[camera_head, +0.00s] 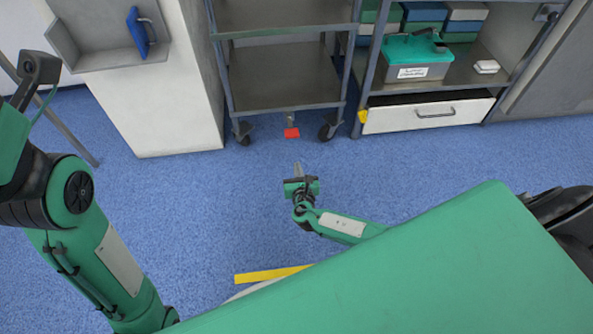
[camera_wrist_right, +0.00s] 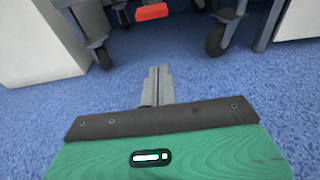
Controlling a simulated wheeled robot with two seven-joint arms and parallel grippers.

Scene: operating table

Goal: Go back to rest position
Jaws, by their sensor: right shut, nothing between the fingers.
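My right gripper (camera_head: 298,168) is small in the middle of the head view, over the blue floor and in front of the shelf cart. Its fingers point away from me. In the right wrist view the two fingertips (camera_wrist_right: 158,72) lie together, shut with nothing between them. The gripper touches nothing that I can see. My left arm comes in at the left edge of the head view, bent upward, but its gripper does not show.
A grey wheeled cart (camera_head: 285,80) stands ahead, with a red pedal (camera_head: 291,132) at its base. A white cabinet (camera_head: 155,100) is on its left. A shelf (camera_head: 470,75) on its right holds a green-lidded box (camera_head: 415,58). The floor (camera_head: 215,190) between is clear.

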